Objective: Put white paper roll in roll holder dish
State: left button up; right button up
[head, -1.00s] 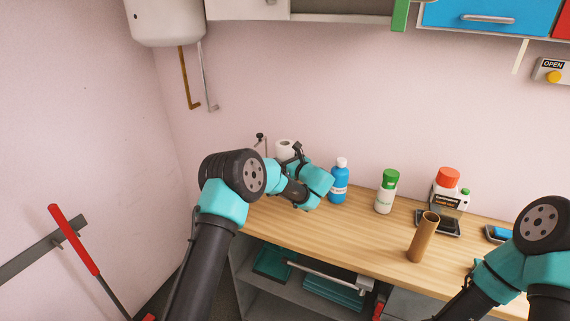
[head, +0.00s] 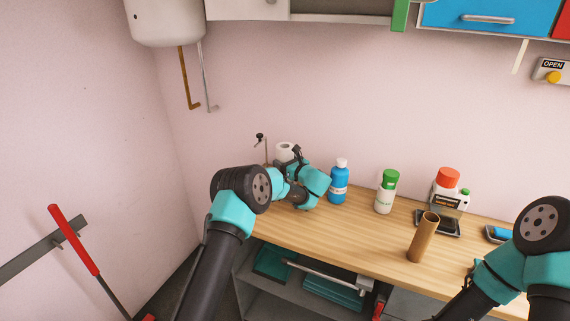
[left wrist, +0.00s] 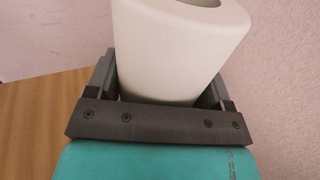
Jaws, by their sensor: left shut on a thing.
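The white paper roll (head: 284,147) stands near the back left of the wooden counter, mostly hidden behind my left gripper (head: 289,160) in the head view. In the left wrist view the roll (left wrist: 178,50) fills the space between the fingers of my left gripper (left wrist: 170,88), its open end up and slightly tilted. My left gripper is shut on the roll. A thin upright rod with a dark knob (head: 260,138), perhaps part of the roll holder, shows just left of the roll. Its base is hidden behind my arm. My right gripper is out of view; only that arm's links show at the right.
On the counter (head: 330,228) stand a blue bottle (head: 338,184), a green-capped bottle (head: 386,193), a red-capped container (head: 447,186) and a brown cardboard tube (head: 423,238). A dark tray (head: 437,225) lies behind the tube. The counter's front middle is clear.

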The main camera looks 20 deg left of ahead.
pick_arm(q)
jog(key=shift+f, duration=0.25)
jog(key=shift+f, duration=0.1)
jog(key=o, duration=1)
jog(key=v, duration=1.2)
